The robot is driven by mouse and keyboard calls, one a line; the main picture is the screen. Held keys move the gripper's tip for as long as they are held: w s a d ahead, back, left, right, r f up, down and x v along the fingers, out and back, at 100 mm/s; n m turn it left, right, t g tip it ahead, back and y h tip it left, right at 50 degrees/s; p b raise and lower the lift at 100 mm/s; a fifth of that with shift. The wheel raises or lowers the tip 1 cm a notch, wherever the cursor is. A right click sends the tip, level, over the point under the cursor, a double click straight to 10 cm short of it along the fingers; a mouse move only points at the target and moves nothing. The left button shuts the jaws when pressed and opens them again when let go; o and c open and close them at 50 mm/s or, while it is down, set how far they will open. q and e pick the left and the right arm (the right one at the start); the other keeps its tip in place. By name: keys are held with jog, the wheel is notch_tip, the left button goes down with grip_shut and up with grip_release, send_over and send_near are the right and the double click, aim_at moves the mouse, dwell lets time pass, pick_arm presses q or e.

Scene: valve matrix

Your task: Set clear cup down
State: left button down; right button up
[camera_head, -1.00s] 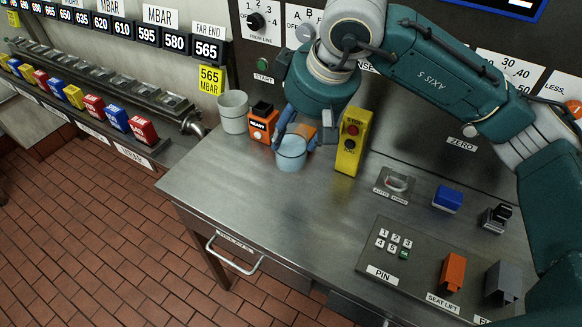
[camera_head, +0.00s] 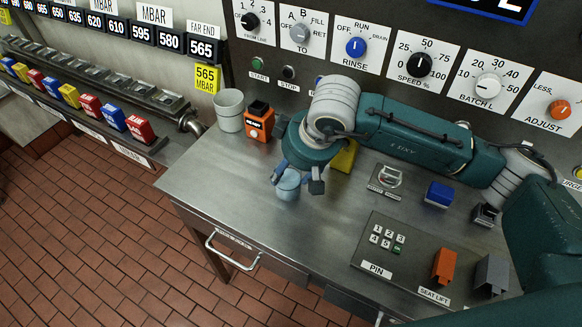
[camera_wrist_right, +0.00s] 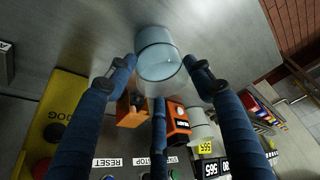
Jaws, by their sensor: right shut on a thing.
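The clear cup (camera_head: 288,186), pale blue and see-through, is over the front-left part of the steel table and looks roughly upright. My right gripper (camera_head: 298,183) is shut on it. I cannot tell whether the cup's base touches the table. My left gripper is out of view.
A grey cup (camera_head: 229,111) and an orange box (camera_head: 259,122) stand at the table's back left. A yellow button box (camera_head: 344,157) is partly hidden by my arm. A keypad panel (camera_head: 372,255) lies to the right. Bare steel (camera_head: 222,180) surrounds the cup's left side.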

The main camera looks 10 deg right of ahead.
jog(key=shift+f, duration=0.1)
jog(key=o, duration=1.7)
jog(key=shift+r, duration=0.3)
jog(key=b+v, duration=0.3)
jog(key=v, duration=0.8)
jog(key=shift+s+d+r, duration=0.15)
jog(key=shift+r, duration=0.15)
